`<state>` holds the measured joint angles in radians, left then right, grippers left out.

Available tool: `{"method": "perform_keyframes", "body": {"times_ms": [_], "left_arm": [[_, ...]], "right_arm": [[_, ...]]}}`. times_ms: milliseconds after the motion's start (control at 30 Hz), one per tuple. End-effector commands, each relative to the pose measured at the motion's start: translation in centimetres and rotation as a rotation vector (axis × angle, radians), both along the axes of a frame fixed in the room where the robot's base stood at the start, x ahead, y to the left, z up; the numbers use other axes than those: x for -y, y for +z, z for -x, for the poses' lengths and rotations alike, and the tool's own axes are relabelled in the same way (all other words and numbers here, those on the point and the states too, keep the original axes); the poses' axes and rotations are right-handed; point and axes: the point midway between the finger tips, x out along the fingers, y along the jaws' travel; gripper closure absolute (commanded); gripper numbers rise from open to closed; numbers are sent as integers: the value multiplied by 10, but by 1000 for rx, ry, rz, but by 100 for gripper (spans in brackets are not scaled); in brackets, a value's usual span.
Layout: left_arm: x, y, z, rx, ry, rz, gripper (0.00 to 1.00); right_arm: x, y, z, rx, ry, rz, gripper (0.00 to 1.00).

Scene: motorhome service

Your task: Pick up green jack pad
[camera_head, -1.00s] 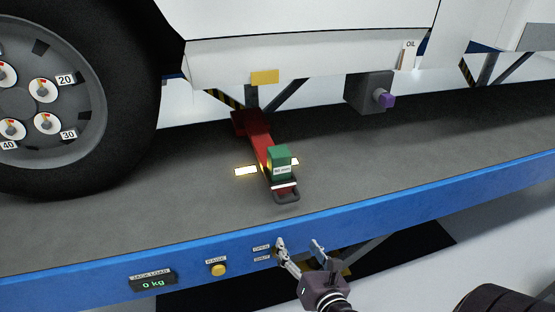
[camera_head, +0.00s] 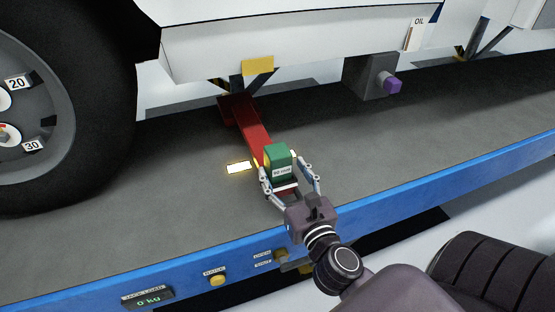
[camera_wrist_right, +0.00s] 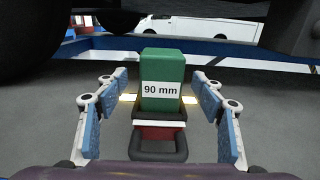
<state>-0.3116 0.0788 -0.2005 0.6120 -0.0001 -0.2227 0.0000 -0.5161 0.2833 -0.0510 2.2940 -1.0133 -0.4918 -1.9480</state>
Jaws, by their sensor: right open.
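The green jack pad (camera_head: 278,160) is a small upright block with a white label. It sits on the front end of the red jack (camera_head: 250,125), just behind the jack's dark handle. In the right wrist view the green jack pad (camera_wrist_right: 163,72) is centred and its label reads "90 mm". My right gripper (camera_head: 290,172) is open, with one finger on each side of the pad. In the right wrist view the blue-padded fingers of my right gripper (camera_wrist_right: 163,105) stand apart from the pad, with a gap on both sides. My left gripper is not in view.
The jack stands on a grey platform (camera_head: 380,165) with a blue front edge (camera_head: 420,195). A large wheel (camera_head: 60,100) is at left. The white vehicle body (camera_head: 300,40) hangs above. A grey box with a purple plug (camera_head: 392,86) is behind right.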

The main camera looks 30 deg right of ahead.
Motion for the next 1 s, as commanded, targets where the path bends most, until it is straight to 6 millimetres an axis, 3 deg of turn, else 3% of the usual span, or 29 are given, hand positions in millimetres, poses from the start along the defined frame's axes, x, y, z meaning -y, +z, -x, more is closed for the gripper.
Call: {"method": "perform_keyframes", "body": {"times_ms": [100, 267, 433, 567, 1000], "left_arm": [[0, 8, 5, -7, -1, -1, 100], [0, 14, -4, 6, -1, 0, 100], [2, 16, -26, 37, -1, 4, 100], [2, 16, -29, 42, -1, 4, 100], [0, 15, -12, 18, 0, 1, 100]], "right_arm": [[7, 0, -19, 2, -3, 0, 38], [11, -2, -38, 1, -1, 0, 38], [12, -4, -43, -1, -1, -1, 38], [12, -4, -42, -1, 0, -1, 38], [12, -4, -42, -1, 0, -1, 85]]}}
